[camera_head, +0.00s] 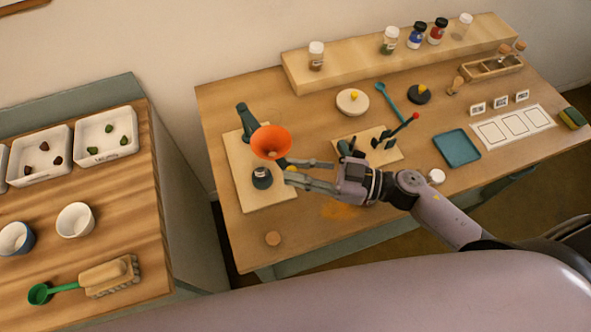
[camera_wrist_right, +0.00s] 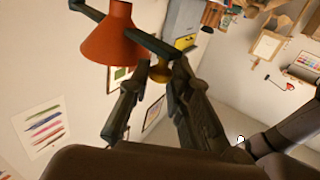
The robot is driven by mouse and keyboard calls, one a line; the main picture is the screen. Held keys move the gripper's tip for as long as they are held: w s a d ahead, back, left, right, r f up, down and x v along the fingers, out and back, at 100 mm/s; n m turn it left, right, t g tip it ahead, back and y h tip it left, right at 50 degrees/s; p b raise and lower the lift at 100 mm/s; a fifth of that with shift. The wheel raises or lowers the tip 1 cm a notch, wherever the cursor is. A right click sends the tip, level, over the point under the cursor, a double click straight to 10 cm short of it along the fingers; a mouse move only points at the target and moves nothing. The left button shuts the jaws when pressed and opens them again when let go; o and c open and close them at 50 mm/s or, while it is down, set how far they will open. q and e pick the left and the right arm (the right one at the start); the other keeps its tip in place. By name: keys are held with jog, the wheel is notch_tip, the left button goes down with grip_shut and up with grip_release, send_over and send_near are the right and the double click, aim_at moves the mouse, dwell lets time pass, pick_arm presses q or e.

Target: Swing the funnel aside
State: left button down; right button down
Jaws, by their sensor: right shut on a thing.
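The orange funnel (camera_head: 271,140) sits mouth up at a dark green stand (camera_head: 245,120) on a pale wooden board (camera_head: 232,160). A dark bottle (camera_head: 262,178) stands on the board below it. The knob (camera_wrist_right: 159,73) shows between the fingers (camera_wrist_right: 152,82). My left gripper is not in view.
A small rack with a red-tipped lever (camera_head: 408,120) stands behind my right wrist. A white round lid (camera_head: 436,176) lies near my forearm. An orange powder patch (camera_head: 340,208) and a cork disc (camera_head: 273,239) lie in front. The table's front left is mostly clear.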

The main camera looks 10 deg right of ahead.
jog(key=c, duration=1.5)
grip_release()
jog(key=shift+f, duration=0.15)
notch_tip(320, 180, up, 10)
jog(key=shift+r, duration=0.1)
jog(key=shift+c, duration=0.5)
